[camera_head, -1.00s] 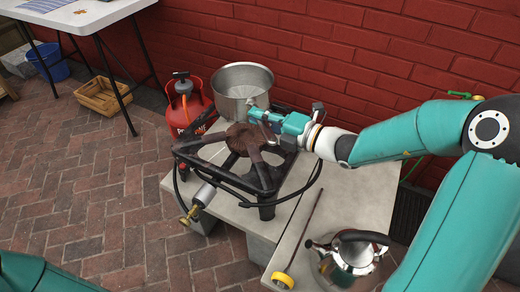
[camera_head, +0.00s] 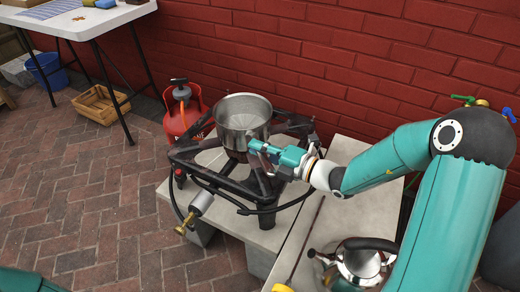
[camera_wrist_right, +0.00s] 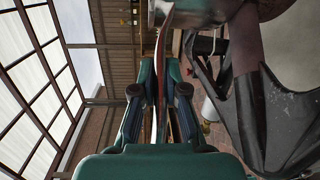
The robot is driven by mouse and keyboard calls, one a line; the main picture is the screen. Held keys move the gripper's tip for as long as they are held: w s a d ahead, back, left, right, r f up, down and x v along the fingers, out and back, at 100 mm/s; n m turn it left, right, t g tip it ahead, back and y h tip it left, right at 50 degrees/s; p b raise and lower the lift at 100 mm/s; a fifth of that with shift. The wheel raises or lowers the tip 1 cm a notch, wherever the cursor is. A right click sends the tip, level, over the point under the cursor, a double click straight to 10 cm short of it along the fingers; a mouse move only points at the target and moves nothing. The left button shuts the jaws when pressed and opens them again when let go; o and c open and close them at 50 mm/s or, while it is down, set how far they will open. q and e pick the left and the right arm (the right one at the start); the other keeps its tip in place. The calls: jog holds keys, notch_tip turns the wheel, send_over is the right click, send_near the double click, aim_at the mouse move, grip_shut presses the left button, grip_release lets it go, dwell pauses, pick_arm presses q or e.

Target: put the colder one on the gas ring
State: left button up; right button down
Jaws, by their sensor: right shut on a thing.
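A grey metal pot (camera_head: 232,128) is over the middle of the black gas ring stand (camera_head: 268,213). It hides most of the burner. I cannot tell whether its base touches the stand. My right gripper (camera_head: 258,148) is shut on the pot's near side, seemingly by a thin part. In the right wrist view the fingers (camera_wrist_right: 160,90) close on a thin upright edge, and the pot's metal side (camera_wrist_right: 205,10) shows at the top. A shiny kettle (camera_head: 362,264) with a dark handle stands on the slab at lower right. My left gripper is out of view.
A red gas bottle (camera_head: 180,119) stands behind the stand, left of the pot. A black hose loops over the pale slab (camera_head: 345,195). A yellow thing (camera_head: 283,288) lies at its front edge. A white table (camera_head: 88,22) and wooden crate (camera_head: 101,104) are at far left.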

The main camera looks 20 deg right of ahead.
jog(key=shift+r, duration=0.15)
jog(key=c, duration=1.2)
grip_release()
jog(key=p+v, duration=0.3)
jog(key=v, duration=0.9)
jog(key=shift+s, duration=0.15)
